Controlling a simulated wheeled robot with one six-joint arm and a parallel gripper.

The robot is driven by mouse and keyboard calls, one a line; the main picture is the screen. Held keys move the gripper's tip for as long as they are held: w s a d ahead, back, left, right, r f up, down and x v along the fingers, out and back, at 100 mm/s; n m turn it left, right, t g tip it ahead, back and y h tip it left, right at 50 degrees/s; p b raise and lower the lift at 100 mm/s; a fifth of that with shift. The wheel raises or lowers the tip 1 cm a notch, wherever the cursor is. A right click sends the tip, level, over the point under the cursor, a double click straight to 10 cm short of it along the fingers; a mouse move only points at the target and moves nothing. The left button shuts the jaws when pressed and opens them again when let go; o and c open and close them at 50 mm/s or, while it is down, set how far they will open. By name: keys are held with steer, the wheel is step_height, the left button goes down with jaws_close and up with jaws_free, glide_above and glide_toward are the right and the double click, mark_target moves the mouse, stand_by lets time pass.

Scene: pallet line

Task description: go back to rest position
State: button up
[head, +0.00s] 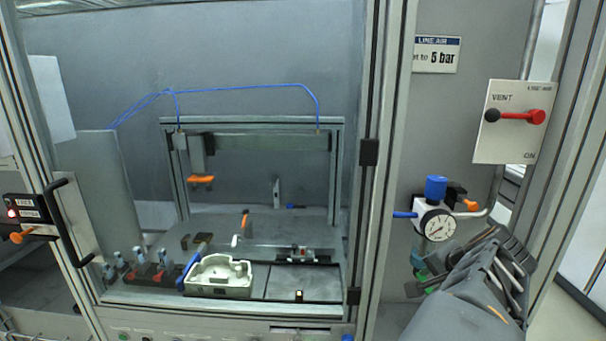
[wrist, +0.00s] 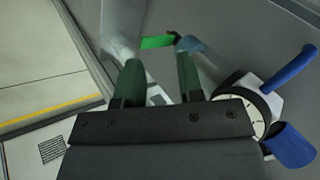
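My gripper (wrist: 160,78) shows in the wrist view with its two dark green fingers apart and nothing between them. In the head view my grey arm fills the lower right, below the pressure gauge (head: 438,225). The fingers are hard to make out there among dark and green parts. In the wrist view the gauge (wrist: 259,112) is close on the right of the gripper, with the blue knob (wrist: 290,146) and a blue handle (wrist: 292,75) beside it. I cannot tell whether my arm touches any of them.
A green piece (wrist: 158,42) lies beyond the fingertips. The VENT/ON plate (head: 490,145) carries a red lever (head: 520,116) above my arm. Left of the frame post (head: 375,190) is a cell with a white tray (head: 218,290). A black door handle (head: 68,225) sticks out at left.

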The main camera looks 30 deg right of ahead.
steer(key=w+a+f+n+g+y, duration=0.1)
steer(key=w+a+f+n, duration=0.1)
steer(key=a+n, duration=0.4)
steer(key=w+a+f+n+g+y+p, duration=0.1)
steer(key=a+n, duration=0.5)
steer(key=a, duration=0.8)
steer(key=w+a+f+n+g+p, duration=0.1)
steer(key=w+a+f+n, duration=0.3)
steer(key=a, duration=0.6)
steer(key=shift+f+n+y, duration=0.3)
steer(key=shift+n+y, duration=0.1)
steer(key=shift+n, duration=0.6)
steer(key=shift+s, duration=0.1)
